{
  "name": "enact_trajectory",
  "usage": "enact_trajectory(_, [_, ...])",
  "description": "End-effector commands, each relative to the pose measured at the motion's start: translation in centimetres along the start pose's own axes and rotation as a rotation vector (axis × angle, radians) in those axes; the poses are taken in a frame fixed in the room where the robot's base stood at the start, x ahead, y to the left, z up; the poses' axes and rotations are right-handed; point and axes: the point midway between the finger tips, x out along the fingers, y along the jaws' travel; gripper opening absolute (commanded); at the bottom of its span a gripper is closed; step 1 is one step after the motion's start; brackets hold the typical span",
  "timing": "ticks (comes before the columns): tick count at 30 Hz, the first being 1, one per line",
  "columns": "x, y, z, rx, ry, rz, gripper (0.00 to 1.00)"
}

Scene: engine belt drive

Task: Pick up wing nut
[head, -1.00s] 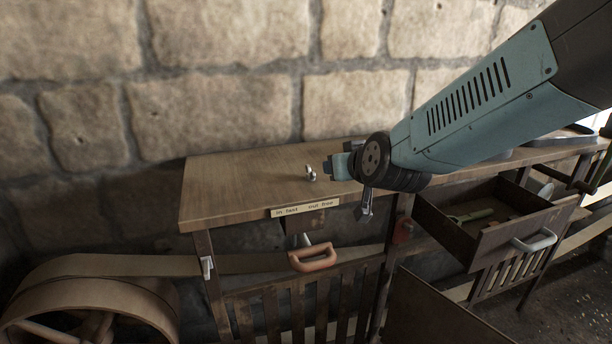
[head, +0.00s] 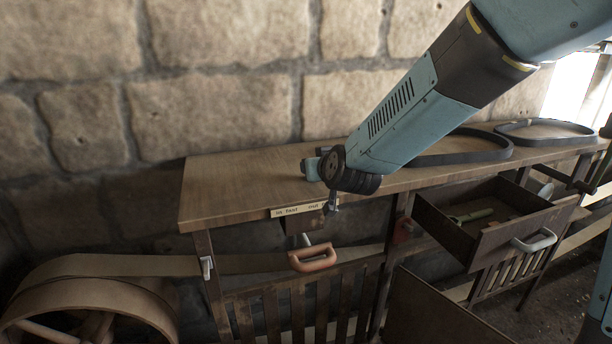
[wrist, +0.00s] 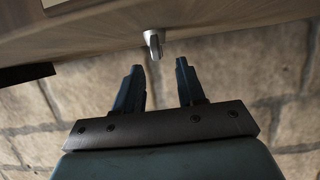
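The wing nut (wrist: 153,42) is a small pale metal piece on the wooden bench top (wrist: 100,42), seen in the wrist view just beyond my fingertips and about in line with the gap between them. My gripper (wrist: 158,67) is open and empty, with its two dark fingers apart. In the head view my gripper (head: 309,169) is low over the front part of the bench top (head: 230,185), and it hides the wing nut there.
Black belts (head: 465,147) lie on the bench to the right. An open drawer (head: 490,235) sticks out below, holding a green-handled tool (head: 470,215). The bench's left part is clear; a stone wall (head: 215,110) stands behind.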

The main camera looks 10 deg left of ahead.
Motion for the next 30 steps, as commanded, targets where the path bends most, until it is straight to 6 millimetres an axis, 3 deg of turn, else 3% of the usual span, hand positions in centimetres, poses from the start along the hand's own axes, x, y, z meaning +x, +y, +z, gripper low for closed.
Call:
enact_trajectory(8, [1.3,0.0,0.2,0.001,-0.002,0.0,0.39])
enact_trajectory(19, [5.1,0.0,0.7,0.0,-0.001,0.0,0.39])
enact_trajectory(30, [5.6,0.0,0.6,0.0,-0.001,0.001,0.37])
